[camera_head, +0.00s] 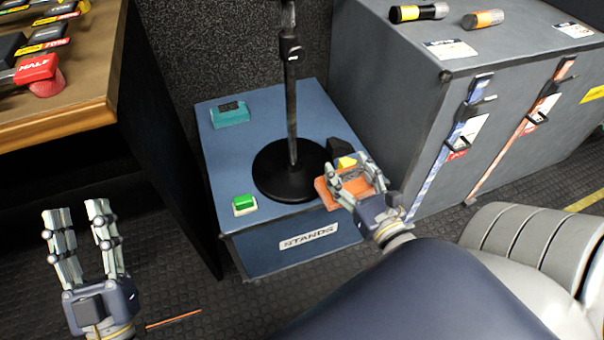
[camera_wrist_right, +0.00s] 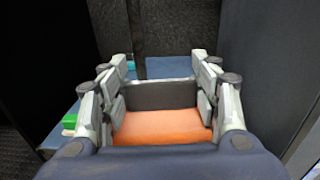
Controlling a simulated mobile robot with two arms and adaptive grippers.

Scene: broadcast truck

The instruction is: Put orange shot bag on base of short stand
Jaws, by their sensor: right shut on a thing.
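The short stand is a black pole (camera_head: 291,90) rising from a round black base (camera_head: 280,178) on a blue box labelled STANDS. The orange shot bag (camera_head: 327,194) is in my right gripper (camera_head: 353,178), at the right edge of the base in the head view. I cannot tell whether the bag touches the base or the box. In the right wrist view the orange bag (camera_wrist_right: 160,126) lies between both fingers, with a dark part behind it. My left gripper (camera_head: 79,212) is open and empty, over the floor at the lower left.
The blue box (camera_head: 240,153) also carries a teal block (camera_head: 230,114), a green block (camera_head: 244,204), and a dark and yellow item partly behind my right fingers. A grey cabinet (camera_head: 400,110) stands close on the right. A wooden desk (camera_head: 95,105) is at the upper left.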

